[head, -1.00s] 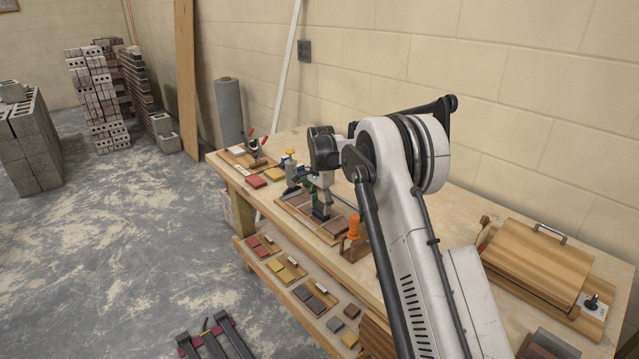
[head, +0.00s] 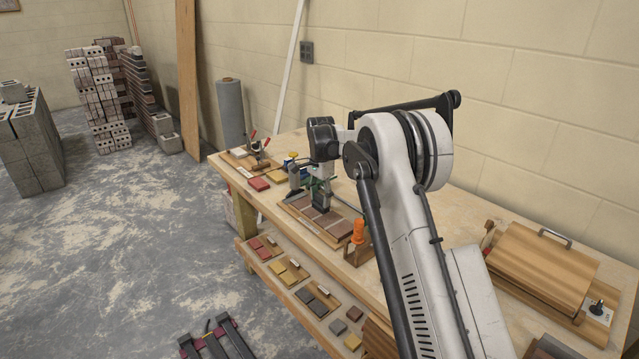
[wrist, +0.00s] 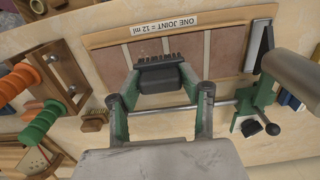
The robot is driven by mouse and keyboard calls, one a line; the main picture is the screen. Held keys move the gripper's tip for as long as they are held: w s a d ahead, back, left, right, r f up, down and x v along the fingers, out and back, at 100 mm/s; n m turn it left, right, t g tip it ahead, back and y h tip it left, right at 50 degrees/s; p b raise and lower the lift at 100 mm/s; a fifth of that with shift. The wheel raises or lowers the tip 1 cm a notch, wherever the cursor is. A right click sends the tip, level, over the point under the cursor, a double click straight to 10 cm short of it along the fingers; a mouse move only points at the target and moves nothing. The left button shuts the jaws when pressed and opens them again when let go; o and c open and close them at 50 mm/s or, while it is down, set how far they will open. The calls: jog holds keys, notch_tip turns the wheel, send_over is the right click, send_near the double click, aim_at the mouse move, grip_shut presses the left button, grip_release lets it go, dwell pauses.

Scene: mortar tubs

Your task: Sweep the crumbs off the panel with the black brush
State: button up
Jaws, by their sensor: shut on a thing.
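My gripper (wrist: 160,96) is shut on the black brush (wrist: 158,76), a dark block with short bristles along its far edge. In the wrist view the brush is over the near middle of the panel (wrist: 222,52), which has several reddish-brown tiles with pale joints in a wooden frame. I cannot tell if the bristles touch the tiles. In the head view the panel (head: 334,231) lies on the bench under my gripper (head: 319,188), with the brush (head: 321,200) upright over it. Crumbs are too small to make out clearly; the brush and fingers hide part of the panel.
A rack with orange and green handles (wrist: 38,124) and a small wooden brush (wrist: 94,121) are at the left. A wooden box (head: 540,262) stands at the bench's right.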

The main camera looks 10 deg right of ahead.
aim_at(321, 195)
jog(key=shift+w+r, duration=0.15)
jog(key=shift+r, duration=0.2)
jog(key=shift+r+p, duration=0.7)
jog(key=shift+r, duration=1.3)
